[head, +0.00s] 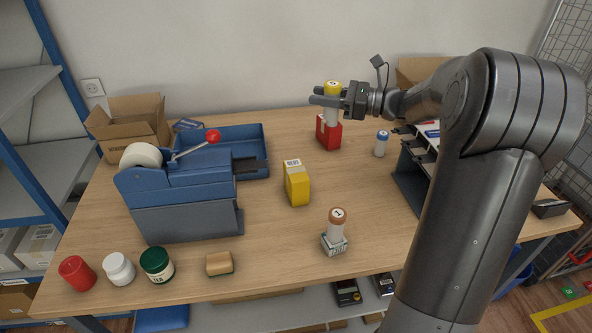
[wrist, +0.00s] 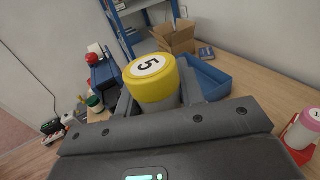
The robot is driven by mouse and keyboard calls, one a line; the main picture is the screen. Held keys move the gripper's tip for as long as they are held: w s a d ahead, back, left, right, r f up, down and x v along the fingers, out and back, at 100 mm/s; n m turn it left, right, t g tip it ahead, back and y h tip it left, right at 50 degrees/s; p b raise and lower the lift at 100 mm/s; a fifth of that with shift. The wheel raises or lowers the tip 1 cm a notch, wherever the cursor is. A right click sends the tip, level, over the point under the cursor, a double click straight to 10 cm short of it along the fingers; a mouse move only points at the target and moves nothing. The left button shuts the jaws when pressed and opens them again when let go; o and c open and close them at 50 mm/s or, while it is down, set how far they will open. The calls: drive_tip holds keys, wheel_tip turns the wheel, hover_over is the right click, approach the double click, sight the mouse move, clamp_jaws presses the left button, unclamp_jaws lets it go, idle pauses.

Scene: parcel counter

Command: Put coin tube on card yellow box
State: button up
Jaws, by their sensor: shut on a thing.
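My gripper (head: 330,100) is shut on a coin tube with a yellow cap (head: 332,86). In the wrist view the tube's yellow cap (wrist: 152,78) reads 5 and sits between the fingers. It is held upright, high over the back of the table. The yellow card box (head: 298,187) stands on the table in front of and left of my gripper, apart from it. Its top has a white barcode label and nothing on it. The yellow box is not clearly visible in the wrist view.
A red box (head: 329,136) stands below my gripper; a pink-capped tube (wrist: 308,127) shows by red in the wrist view. A blue-capped tube (head: 381,144) stands right. A brown-capped tube (head: 337,224) stands on a small white box. A blue dispenser (head: 180,190) stands left.

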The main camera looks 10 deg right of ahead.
drive_tip(key=s+d, duration=0.2)
drive_tip(key=s, duration=0.3)
hover_over(289, 169)
wheel_tip(289, 169, down, 12)
drive_tip(key=shift+d+r, duration=0.1)
drive_tip(key=shift+r, duration=0.05)
drive_tip(key=shift+w, duration=0.1)
drive_tip(key=shift+f, duration=2.05)
drive_tip(key=shift+f, duration=0.15)
drive_tip(key=o, duration=1.1)
